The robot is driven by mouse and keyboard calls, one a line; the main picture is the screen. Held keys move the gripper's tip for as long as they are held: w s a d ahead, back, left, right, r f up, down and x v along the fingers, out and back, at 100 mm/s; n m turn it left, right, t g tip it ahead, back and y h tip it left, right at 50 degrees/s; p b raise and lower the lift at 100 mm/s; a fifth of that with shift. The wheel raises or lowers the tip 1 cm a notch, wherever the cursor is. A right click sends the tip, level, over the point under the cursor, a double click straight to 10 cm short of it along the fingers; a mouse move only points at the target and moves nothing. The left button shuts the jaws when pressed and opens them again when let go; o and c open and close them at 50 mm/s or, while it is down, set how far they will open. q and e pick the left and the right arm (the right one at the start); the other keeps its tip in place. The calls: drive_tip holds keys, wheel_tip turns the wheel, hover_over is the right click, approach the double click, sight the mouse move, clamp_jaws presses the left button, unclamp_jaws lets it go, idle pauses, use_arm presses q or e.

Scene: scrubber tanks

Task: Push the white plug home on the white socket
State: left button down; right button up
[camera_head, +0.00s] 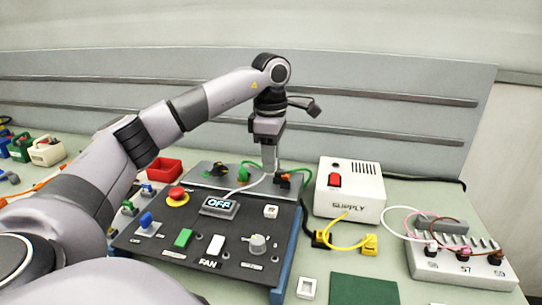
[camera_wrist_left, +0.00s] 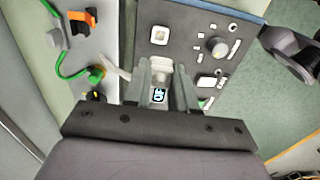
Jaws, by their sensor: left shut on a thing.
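My left gripper (camera_head: 270,166) points down over the back of the black control panel (camera_head: 150,252). In the left wrist view its fingers (camera_wrist_left: 161,75) are shut on a small pale piece, which looks like the white plug (camera_wrist_left: 160,66). A white cable (camera_head: 243,188) runs near the fingertips; its end also shows in the wrist view (camera_wrist_left: 117,69). A white square (camera_head: 271,211) on the panel looks like the white socket; it also shows in the wrist view (camera_wrist_left: 159,35), apart from the fingers. The plug is hidden in the head view. My right gripper is not in view.
The OFF display (camera_head: 219,205) and a red button (camera_head: 177,196) stand on the panel. Green and orange connectors (camera_head: 243,174) sit behind it. The white SUPPLY box (camera_head: 350,190) is to the right, with a yellow cable (camera_head: 342,243) in front.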

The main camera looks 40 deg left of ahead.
use_arm(q)
drive_tip(key=shift+f+b, duration=2.35)
drive_tip(key=shift+f, duration=2.55)
drive_tip(key=shift+p, duration=0.55)
drive_tip(key=shift+f, duration=0.1)
drive_tip(key=shift+f+b, duration=0.65)
drive_tip(key=shift+f, duration=0.25)
drive_tip(key=shift+c, duration=1.8)
unclamp_jaws()
